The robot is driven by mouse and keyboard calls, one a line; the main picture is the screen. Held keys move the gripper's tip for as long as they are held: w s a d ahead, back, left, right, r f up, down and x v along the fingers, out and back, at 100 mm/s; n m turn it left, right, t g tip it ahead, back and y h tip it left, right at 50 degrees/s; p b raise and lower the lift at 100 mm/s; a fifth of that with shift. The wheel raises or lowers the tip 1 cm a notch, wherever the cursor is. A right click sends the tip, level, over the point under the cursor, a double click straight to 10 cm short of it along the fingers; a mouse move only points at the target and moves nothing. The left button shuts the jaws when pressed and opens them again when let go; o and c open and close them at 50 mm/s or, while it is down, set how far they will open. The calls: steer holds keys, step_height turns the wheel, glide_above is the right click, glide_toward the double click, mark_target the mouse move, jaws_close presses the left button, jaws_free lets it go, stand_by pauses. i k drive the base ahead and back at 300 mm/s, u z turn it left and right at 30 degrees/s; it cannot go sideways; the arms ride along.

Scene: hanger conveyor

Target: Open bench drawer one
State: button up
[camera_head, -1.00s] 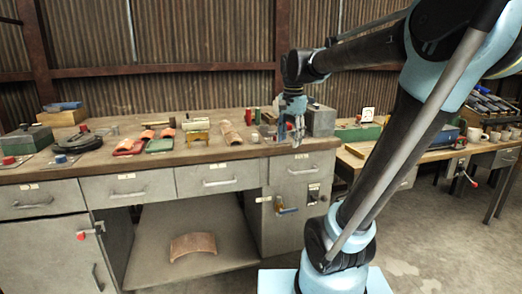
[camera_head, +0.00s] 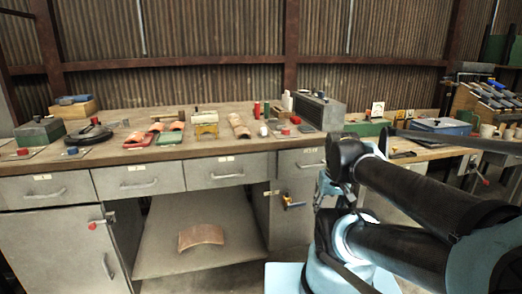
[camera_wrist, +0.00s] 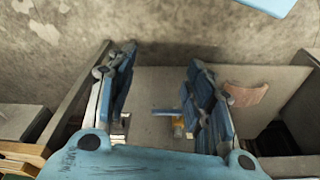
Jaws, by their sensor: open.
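The bench (camera_head: 215,145) has a row of closed grey drawers under its wooden top: a far-left drawer (camera_head: 45,181), a second drawer (camera_head: 120,175), a third drawer (camera_head: 195,168) and a right-hand drawer (camera_head: 290,158). Each front has a bar handle and a small label, too small for me to read which is drawer one.
A curved brown tile (camera_head: 201,236) lies on the low shelf. A red-knobbed latch (camera_head: 93,224) sticks out at the left cabinet. Several items stand on the benchtop.

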mark_target(201, 173)
steer(key=u, duration=0.55)
steer(key=k, duration=1.25)
steer(key=z, duration=0.45)
steer(key=i, duration=1)
